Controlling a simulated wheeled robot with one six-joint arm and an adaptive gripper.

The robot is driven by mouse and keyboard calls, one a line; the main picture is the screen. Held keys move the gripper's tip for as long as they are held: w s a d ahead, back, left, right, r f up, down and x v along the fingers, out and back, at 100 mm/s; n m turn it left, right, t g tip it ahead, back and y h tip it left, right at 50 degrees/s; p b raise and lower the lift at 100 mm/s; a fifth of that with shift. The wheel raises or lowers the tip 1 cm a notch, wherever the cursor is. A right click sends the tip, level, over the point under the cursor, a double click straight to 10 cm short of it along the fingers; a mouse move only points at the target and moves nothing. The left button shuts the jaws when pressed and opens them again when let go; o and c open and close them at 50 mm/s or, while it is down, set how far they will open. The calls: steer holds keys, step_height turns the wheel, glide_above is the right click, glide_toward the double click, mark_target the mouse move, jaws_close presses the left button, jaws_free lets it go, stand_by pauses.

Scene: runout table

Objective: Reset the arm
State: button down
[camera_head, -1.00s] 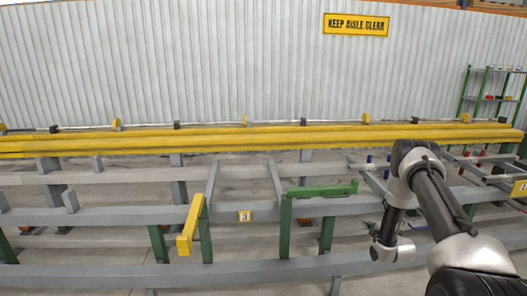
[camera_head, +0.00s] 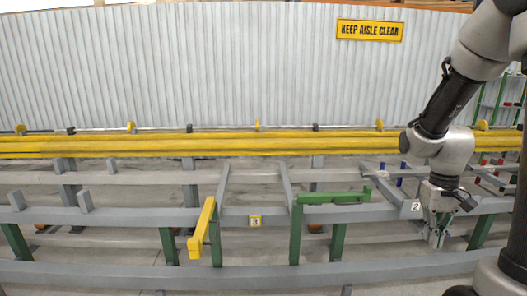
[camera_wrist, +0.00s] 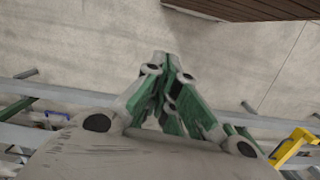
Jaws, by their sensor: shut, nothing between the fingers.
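My gripper (camera_head: 436,238) hangs below my raised arm at the right of the head view, fingers pointing down. It is in front of the grey rail by the plate marked 2 (camera_head: 416,206). In the wrist view my gripper's green and white fingers (camera_wrist: 168,62) come together at the tips and are shut with nothing between them. Beyond them is bare concrete floor (camera_wrist: 110,45).
Yellow bars (camera_head: 250,143) run along the back of the grey runout table (camera_head: 120,216). A yellow arm (camera_head: 202,230) and a green bracket (camera_head: 335,197) stick up in front. Several blue and red pegs stand near my arm. A corrugated wall (camera_head: 200,65) closes the back.

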steer(key=s+a+r+t, duration=0.3)
steer(key=s+r, duration=0.2)
steer(key=r, duration=0.3)
steer(key=s+a+r+t, duration=0.2)
steer(key=s+r, duration=0.4)
steer(key=r, duration=0.3)
steer(key=shift+s+a+n+t, duration=0.25)
steer(key=shift+a+n+t, duration=0.15)
steer(key=shift+a, duration=0.4)
